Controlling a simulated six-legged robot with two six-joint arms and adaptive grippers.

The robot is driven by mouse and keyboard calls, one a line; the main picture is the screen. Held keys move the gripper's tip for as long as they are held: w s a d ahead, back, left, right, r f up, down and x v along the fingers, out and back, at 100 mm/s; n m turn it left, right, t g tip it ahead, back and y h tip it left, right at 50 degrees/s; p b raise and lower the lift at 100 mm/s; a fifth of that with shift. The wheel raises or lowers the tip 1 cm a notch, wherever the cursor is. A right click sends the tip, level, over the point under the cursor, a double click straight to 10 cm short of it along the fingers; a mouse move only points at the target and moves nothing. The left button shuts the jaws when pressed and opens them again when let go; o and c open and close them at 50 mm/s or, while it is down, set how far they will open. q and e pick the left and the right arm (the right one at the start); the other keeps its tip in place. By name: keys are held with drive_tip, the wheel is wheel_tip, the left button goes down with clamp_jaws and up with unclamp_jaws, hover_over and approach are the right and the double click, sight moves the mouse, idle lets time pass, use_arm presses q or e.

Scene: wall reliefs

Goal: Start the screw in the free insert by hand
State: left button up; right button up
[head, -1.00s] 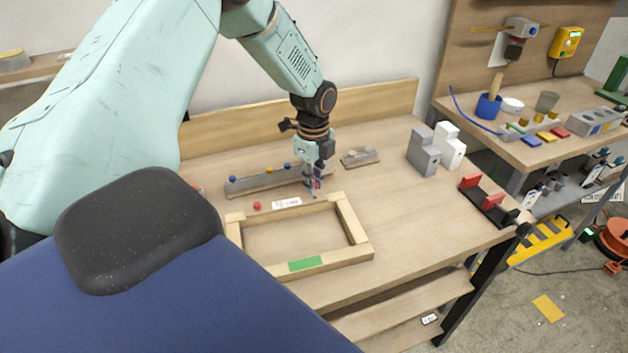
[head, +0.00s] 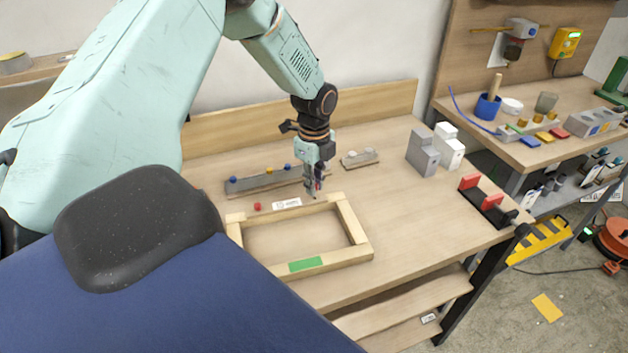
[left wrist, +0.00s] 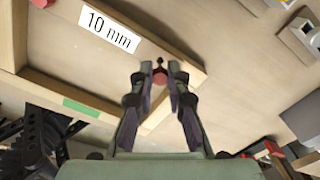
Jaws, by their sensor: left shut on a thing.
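My left gripper (head: 315,188) points down over the back right corner of the wooden frame (head: 305,264). In the left wrist view its fingers (left wrist: 160,82) are shut on a small screw with a red head (left wrist: 177,77). A dark tip shows between the fingertips. Whether the screw touches the wood cannot be told. The free insert cannot be made out; the fingers cover that spot. My right gripper is not in view.
A grey rail (head: 245,184) with blue and yellow heads lies behind the frame, near a small red piece (head: 257,206). A small holder (head: 360,159), grey blocks (head: 422,156) and a red-and-black fixture (head: 488,203) stand to the right.

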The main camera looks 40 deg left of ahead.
use_arm(q)
drive_tip(key=shift+f+b, duration=0.85)
drive_tip(key=shift+f, duration=0.4)
drive_tip(key=o, duration=0.9)
drive_tip(key=shift+r, duration=0.1)
wheel_tip(320, 180, up, 12)
drive_tip(key=shift+f, duration=0.1)
idle(0.5)
